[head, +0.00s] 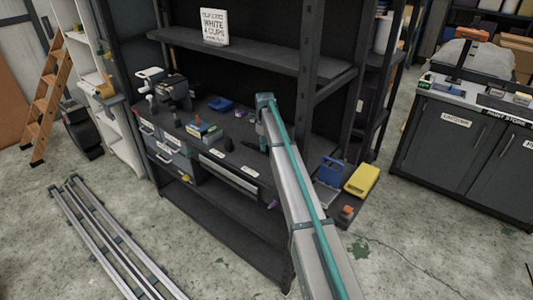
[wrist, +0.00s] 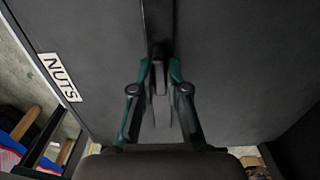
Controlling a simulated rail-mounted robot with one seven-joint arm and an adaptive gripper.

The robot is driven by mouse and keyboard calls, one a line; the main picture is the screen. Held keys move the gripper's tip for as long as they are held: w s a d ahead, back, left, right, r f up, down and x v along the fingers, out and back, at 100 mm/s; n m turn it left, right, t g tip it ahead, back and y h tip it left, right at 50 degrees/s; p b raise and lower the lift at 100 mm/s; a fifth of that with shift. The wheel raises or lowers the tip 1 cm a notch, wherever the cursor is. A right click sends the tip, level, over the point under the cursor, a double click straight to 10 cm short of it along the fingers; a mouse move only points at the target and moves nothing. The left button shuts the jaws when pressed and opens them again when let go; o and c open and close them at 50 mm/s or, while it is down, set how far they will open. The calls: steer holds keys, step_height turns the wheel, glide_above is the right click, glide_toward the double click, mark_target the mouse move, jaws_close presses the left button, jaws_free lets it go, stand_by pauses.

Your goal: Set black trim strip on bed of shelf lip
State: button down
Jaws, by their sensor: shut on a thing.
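In the wrist view my gripper (wrist: 160,80) is shut on the black trim strip (wrist: 157,25), a narrow dark bar that runs up from between the fingers to the top edge. Its far end is out of frame. A broad dark flat surface (wrist: 230,70) with a white NUTS label (wrist: 60,78) lies behind it; I cannot tell whether the strip touches it. In the head view my arm reaches up to the dark shelf unit, and the gripper and strip cannot be made out. The unit's upper shelf has a front lip (head: 240,58). Which edge is the target is unclear.
A white sign (head: 214,27) stands on the upper shelf. The worktop below holds a blue tray (head: 220,104) and several small items. A yellow box (head: 362,180) and a blue bin (head: 332,171) sit at right. Metal rails (head: 112,245) lie on the floor at left.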

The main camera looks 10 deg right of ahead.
steer(key=shift+r+p, duration=0.4)
steer(key=shift+r, duration=0.5)
steer(key=shift+r+p, duration=0.75)
steer(key=shift+r, duration=0.9)
steer(key=shift+s, duration=0.1)
